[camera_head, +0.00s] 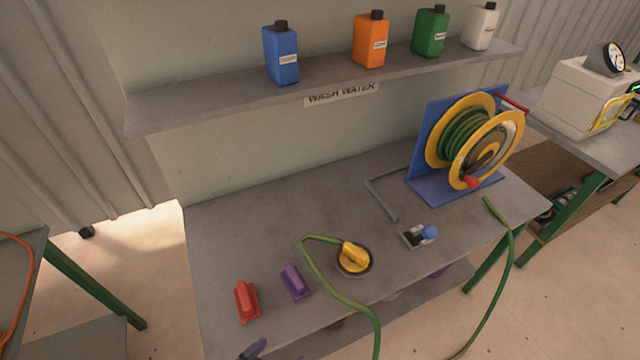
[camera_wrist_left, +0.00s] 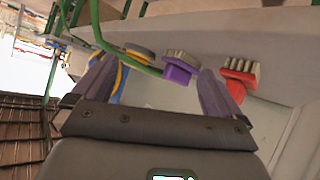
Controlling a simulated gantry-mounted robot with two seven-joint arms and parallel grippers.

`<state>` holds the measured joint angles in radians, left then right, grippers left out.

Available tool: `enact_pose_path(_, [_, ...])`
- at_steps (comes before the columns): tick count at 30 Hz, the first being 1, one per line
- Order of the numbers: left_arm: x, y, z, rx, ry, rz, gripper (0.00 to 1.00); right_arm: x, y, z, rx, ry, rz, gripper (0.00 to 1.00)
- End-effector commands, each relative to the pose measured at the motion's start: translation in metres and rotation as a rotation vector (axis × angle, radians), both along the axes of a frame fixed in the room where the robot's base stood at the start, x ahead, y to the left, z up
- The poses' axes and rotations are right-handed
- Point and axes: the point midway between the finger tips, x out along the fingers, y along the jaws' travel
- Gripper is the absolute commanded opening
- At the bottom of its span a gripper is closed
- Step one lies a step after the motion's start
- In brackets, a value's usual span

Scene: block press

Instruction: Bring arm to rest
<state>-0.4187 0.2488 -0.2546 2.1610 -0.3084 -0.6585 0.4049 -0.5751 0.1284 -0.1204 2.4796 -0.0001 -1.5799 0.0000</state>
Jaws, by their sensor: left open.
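My left gripper (camera_wrist_left: 156,72) is open and empty in the left wrist view, its two purple-grey fingers apart. Beyond the fingers, a purple brush (camera_wrist_left: 180,68) shows between them and a red brush (camera_wrist_left: 238,78) to the right of them; neither is gripped. In the head view only a dark fingertip of this gripper shows at the bottom edge, near the front of the grey workbench (camera_head: 230,235). The rest of that arm is out of the head view. My right gripper is in neither view.
Several bottles stand on the shelf (camera_head: 200,105). The bench's left rear is clear.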

Motion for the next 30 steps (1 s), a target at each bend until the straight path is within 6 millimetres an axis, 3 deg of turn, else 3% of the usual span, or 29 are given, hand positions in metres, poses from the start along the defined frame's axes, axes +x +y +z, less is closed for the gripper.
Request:
enact_pose_path(6, [-0.048, 0.07, 0.005, 0.173, 0.245, 0.212, 1.0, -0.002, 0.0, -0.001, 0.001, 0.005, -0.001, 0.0])
enact_pose_path(9, [-0.068, 0.095, 0.013, 0.247, 0.353, 0.256, 1.0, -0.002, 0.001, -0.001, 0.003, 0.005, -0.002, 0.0])
enact_pose_path(13, [-0.093, 0.116, 0.02, 0.333, 0.484, 0.254, 1.0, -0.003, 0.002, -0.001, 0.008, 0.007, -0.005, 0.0])
enact_pose_path(16, [-0.116, 0.122, 0.013, 0.416, 0.597, 0.182, 1.0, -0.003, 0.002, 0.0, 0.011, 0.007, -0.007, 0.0])
enact_pose_path(18, [-0.114, 0.122, 0.046, 0.408, 0.585, 0.191, 1.0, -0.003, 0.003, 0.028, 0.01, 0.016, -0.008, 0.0])
enact_pose_path(23, [-0.113, 0.122, 0.086, 0.407, 0.584, 0.192, 1.0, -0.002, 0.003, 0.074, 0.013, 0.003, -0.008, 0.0])
enact_pose_path(30, [-0.113, 0.121, 0.169, 0.406, 0.583, 0.192, 1.0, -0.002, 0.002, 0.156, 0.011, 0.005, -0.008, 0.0])
